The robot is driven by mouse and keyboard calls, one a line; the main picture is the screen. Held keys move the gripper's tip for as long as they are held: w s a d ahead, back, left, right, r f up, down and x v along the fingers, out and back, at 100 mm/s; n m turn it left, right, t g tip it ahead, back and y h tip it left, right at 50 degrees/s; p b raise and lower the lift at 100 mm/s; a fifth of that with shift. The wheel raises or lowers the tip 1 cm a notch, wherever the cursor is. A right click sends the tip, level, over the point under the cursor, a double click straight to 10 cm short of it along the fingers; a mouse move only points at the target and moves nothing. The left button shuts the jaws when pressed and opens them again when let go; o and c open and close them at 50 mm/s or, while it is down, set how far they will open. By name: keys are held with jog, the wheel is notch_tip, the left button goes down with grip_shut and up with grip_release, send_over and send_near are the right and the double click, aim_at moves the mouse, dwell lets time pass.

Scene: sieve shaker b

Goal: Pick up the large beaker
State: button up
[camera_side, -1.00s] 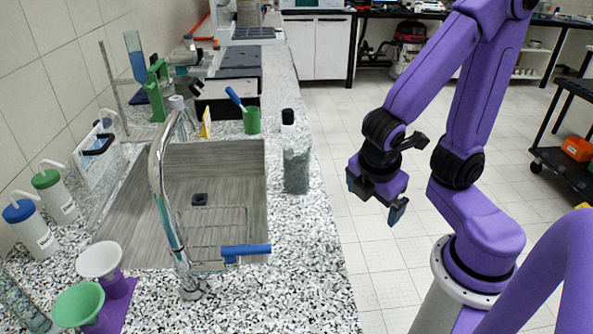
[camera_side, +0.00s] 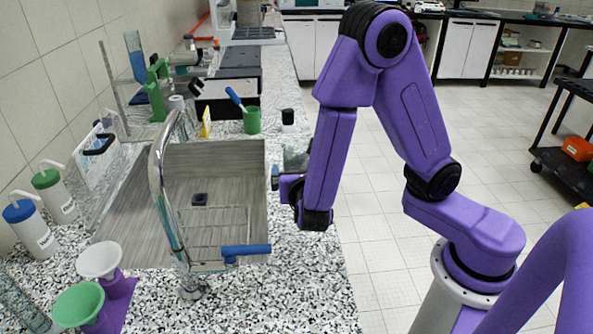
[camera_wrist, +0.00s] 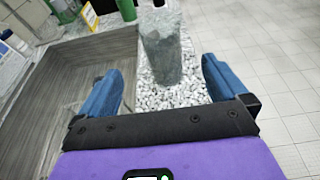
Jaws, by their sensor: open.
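The large beaker is a tall clear glass cylinder (camera_wrist: 164,50). It stands upright on the speckled counter, right of the sink, and part of it shows behind my arm in the side view (camera_side: 296,157). My gripper (camera_wrist: 160,78) is open, with its blue fingers spread to the left and right of the beaker's line in the wrist view. The beaker is ahead of the fingertips, and no contact shows. In the side view my gripper (camera_side: 284,184) is low in front of the beaker, and my forearm hides part of both.
The sink (camera_side: 215,160) with a tall chrome tap (camera_side: 160,190) lies to the left. A green cup (camera_side: 252,121) and a black-capped bottle (camera_side: 288,117) stand behind the beaker. The front counter surface (camera_side: 310,290) is clear. The counter edge drops to the floor on the right.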

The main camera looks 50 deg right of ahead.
aim_at(296, 156)
jog(key=x, duration=1.3)
jog(key=shift+s+f, duration=0.15)
jog(key=shift+f, duration=0.05)
jog(key=c, duration=1.1)
